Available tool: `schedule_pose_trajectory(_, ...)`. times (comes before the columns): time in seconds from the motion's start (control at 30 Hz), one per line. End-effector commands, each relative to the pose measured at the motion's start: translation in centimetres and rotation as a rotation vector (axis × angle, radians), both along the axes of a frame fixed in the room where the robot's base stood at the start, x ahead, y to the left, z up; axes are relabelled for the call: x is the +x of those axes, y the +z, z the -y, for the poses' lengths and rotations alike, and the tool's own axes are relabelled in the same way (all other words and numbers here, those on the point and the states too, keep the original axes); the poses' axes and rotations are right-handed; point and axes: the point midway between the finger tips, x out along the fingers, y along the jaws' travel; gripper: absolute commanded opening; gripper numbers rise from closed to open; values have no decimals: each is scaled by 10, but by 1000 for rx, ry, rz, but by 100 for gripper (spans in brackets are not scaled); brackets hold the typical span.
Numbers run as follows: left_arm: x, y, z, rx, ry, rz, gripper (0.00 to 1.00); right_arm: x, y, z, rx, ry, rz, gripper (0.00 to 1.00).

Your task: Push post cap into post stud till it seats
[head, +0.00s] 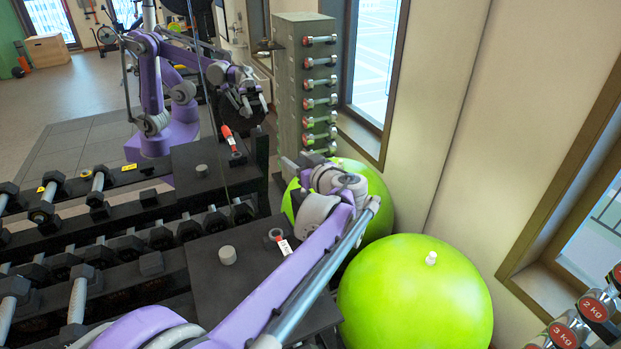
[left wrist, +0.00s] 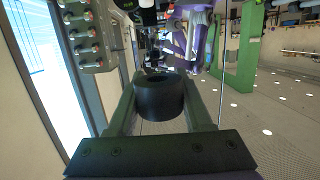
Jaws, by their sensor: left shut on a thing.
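My left arm crosses the head view from the bottom left, and its wrist partly hides the left gripper (head: 306,162). In the left wrist view the left gripper (left wrist: 160,105) is shut on the post cap (left wrist: 160,97), a short black cylinder with a round hollow in its end. The cap sits between the fingertips, with open space around it. A short grey cylinder (head: 228,255) stands upright on a dark flat top, apart from the cap; it may be the post stud, but I cannot be sure. My right gripper is not in view.
Dumbbell racks (head: 150,262) fill the left. Green balls (head: 415,295) are on the right by the wall. A purple arm (head: 152,85) at the back looks like my mirror image.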

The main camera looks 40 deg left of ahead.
Motion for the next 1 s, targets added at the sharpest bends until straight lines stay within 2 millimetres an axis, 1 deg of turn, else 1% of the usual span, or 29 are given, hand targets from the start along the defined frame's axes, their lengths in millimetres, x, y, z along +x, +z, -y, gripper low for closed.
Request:
schedule_pose_trajectory(0.03,0,3,-4,1,0,0,0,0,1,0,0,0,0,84)
schedule_pose_trajectory(0.13,1,5,-7,1,-3,0,0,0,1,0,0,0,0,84)
schedule_pose_trajectory(0.47,1,5,-7,1,-4,1,0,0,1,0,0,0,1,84)
schedule_pose_trajectory(0.67,1,5,-7,0,-4,2,0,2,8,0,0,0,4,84)
schedule_pose_trajectory(1.0,1,-31,-7,1,-3,0,0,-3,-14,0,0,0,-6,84)
